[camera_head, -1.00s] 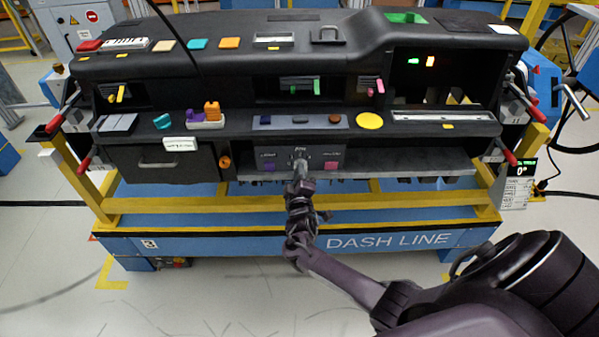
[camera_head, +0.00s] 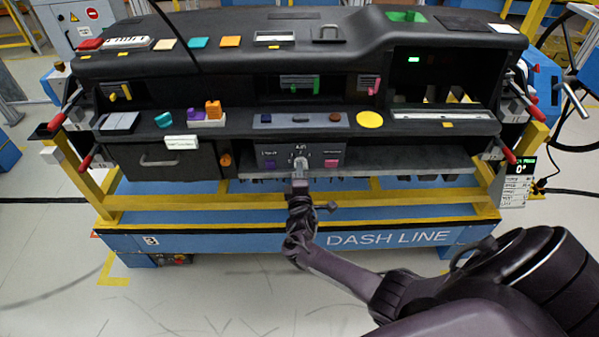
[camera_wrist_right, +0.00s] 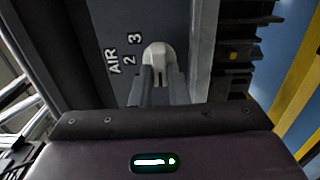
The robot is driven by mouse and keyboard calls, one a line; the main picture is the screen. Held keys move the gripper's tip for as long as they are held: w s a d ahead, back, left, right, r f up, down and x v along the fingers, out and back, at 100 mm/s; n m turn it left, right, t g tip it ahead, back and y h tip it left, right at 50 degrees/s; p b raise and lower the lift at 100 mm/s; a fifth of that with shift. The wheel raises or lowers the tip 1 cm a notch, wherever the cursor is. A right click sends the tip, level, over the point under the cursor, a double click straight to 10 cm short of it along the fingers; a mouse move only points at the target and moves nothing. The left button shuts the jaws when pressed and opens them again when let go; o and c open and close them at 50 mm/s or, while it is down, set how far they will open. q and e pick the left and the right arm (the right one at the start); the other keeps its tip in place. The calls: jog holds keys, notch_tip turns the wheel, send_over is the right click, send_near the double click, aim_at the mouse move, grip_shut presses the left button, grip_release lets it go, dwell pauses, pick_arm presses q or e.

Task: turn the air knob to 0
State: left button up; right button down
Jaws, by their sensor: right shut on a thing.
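The air knob (camera_wrist_right: 158,56) is a pale grey knob on a dark panel marked AIR, with the digits 2 and 3 beside it in the right wrist view. Other digits are hidden there. In the head view the knob (camera_head: 300,161) sits on the low centre panel (camera_head: 275,150). My right gripper (camera_wrist_right: 160,75) has its two fingers on either side of the knob and is shut on it. In the head view the right gripper (camera_head: 300,174) reaches the panel from below. The knob's exact setting is too small to read. My left gripper is not in view.
A purple button (camera_head: 270,164) and a pink button (camera_head: 331,163) flank the knob. A closed drawer (camera_head: 160,161) and an orange knob (camera_head: 225,160) are to the left. A dark ledge (camera_head: 410,162) extends right. A yellow frame (camera_head: 400,202) runs below the dashboard.

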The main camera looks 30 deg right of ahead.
jog(key=shift+f, duration=0.1)
jog(key=c, duration=1.4)
grip_release()
jog(key=v, duration=0.8)
jog(key=shift+d, duration=0.1)
